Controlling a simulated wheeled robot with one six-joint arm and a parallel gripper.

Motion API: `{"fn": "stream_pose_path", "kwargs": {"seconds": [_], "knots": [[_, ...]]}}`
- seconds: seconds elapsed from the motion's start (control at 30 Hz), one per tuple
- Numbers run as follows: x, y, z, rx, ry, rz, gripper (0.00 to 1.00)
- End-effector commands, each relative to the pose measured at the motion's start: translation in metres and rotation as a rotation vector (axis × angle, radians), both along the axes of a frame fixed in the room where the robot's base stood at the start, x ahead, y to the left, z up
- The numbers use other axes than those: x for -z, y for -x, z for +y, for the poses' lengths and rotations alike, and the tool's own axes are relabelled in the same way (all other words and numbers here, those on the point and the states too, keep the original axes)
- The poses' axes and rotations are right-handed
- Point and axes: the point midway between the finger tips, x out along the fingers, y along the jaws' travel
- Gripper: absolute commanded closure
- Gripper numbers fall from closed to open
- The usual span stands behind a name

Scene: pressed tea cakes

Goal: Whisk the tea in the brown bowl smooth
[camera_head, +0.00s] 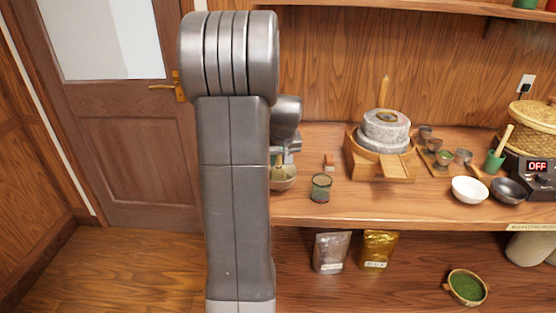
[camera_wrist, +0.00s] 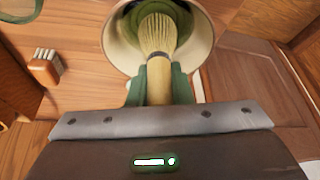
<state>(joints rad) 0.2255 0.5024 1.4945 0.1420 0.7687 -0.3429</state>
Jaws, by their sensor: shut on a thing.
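My gripper (camera_wrist: 160,85) is shut on the bamboo whisk (camera_wrist: 158,38), with its green fingers on either side of the handle. The whisk's tines point into the bowl (camera_wrist: 206,50), over green tea (camera_wrist: 125,22); I cannot tell how deep they reach. The bowl looks beige-brown and stands on the counter. In the head view the bowl (camera_head: 284,184) shows just right of my arm, partly hidden by it. My gripper (camera_head: 279,157) is above it there, mostly hidden.
A stone mill (camera_head: 386,130) is farther right, then a white bowl (camera_head: 469,190) and a black bowl (camera_head: 509,191). The counter front (camera_head: 390,205) is clear.

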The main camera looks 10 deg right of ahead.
Motion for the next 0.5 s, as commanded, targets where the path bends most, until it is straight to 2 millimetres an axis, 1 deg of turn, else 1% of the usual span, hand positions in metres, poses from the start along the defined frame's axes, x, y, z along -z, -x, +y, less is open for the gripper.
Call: {"fn": "stream_pose_path", "kwargs": {"seconds": [0.03, 0.1, 0.5], "knots": [[-0.008, 0.0, 0.0, 0.0, 0.0, -0.001, 1.0], [-0.014, 0.0, 0.0, 0.0, 0.001, -0.002, 1.0], [-0.046, 0.0, 0.0, 0.0, 0.0, -0.001, 1.0]]}}
